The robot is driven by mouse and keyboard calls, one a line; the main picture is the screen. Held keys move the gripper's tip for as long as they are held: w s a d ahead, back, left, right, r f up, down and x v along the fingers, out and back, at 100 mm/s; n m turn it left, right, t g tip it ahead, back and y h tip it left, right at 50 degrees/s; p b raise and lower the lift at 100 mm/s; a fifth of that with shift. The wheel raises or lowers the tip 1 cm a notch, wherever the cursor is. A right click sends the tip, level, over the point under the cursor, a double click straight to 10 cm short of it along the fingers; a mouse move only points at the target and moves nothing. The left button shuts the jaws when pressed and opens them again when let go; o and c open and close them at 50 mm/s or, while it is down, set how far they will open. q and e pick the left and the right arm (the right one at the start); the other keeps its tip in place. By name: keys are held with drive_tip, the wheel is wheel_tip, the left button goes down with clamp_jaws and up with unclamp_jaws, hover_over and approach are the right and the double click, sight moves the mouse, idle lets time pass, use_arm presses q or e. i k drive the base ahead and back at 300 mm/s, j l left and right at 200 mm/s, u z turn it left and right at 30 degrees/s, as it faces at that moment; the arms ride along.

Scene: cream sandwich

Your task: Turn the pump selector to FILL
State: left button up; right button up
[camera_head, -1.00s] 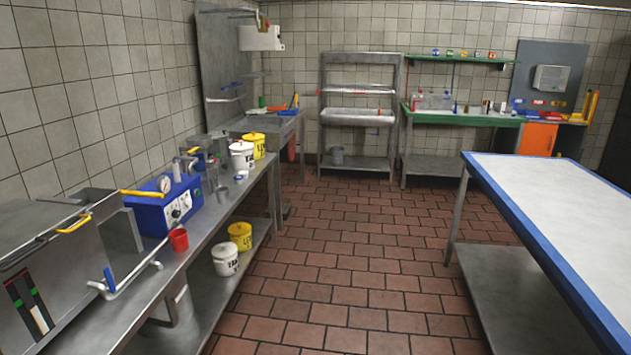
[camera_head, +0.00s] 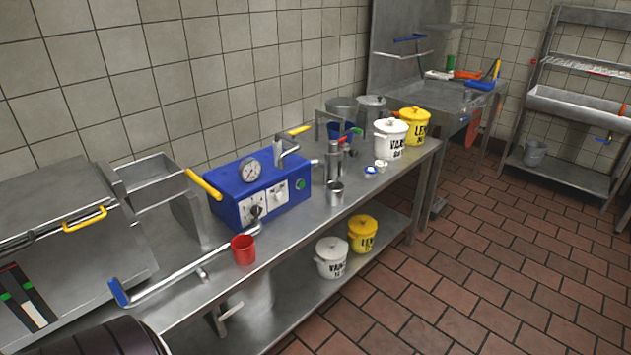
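The blue pump box (camera_head: 260,190) stands on the long steel counter at the left. It has a round gauge on its upper side, a yellow-handled lever at its left end and a green button at the right of its front. On its pale front panel are two dark knobs; the left one (camera_head: 257,211) has a pointer, and the other (camera_head: 282,196) sits to its right. The panel lettering is too small to read, so the selector's setting cannot be told.
A red cup (camera_head: 243,249) stands at the counter's front edge before the pump. White (camera_head: 390,139) and yellow (camera_head: 413,126) buckets stand further along, with similar ones on the shelf below. A pipe with a blue handle (camera_head: 119,292) runs along the front. The tiled floor (camera_head: 430,270) at right is clear.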

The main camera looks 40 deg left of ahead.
sight(281, 197)
drive_tip(key=i+u, duration=0.4)
drive_tip(key=i+l+u, duration=0.55)
drive_tip(key=i+u, duration=0.2)
drive_tip(key=i+l+u, duration=0.25)
drive_tip(key=u, duration=0.15)
drive_tip(key=l, duration=0.1)
